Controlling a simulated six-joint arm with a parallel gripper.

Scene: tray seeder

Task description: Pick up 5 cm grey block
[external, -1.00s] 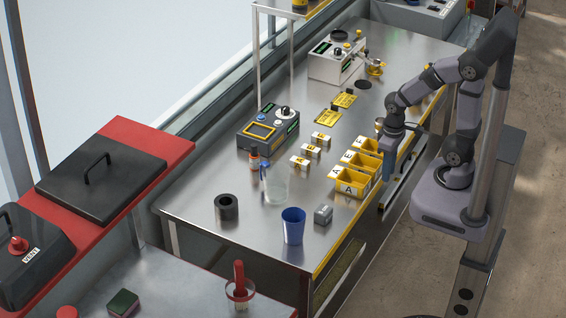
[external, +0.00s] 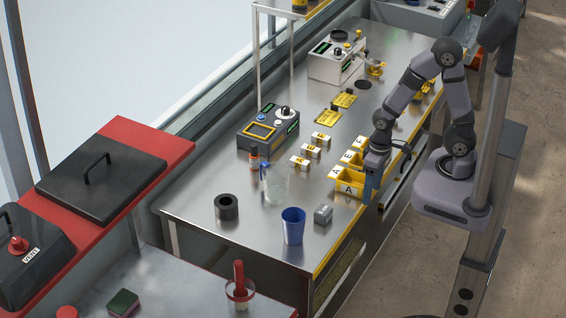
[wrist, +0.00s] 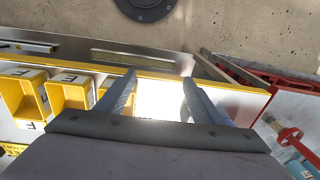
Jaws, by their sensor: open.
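The grey block (external: 323,214) is a small cube on the steel bench near its front yellow edge, beside a blue cup. It does not show in the wrist view. My gripper (external: 370,190) hangs over the bench's front edge, right beside the nearest yellow bin, above and to the right of the block in the external view and clearly apart from it. In the wrist view my gripper (wrist: 158,82) has its two fingers spread, with nothing between them but a bright, washed-out patch of bench.
The yellow bins (external: 343,190) stand in a row behind the block. A clear beaker (external: 276,186) stands mid-bench. Bench around the block is mostly bare.

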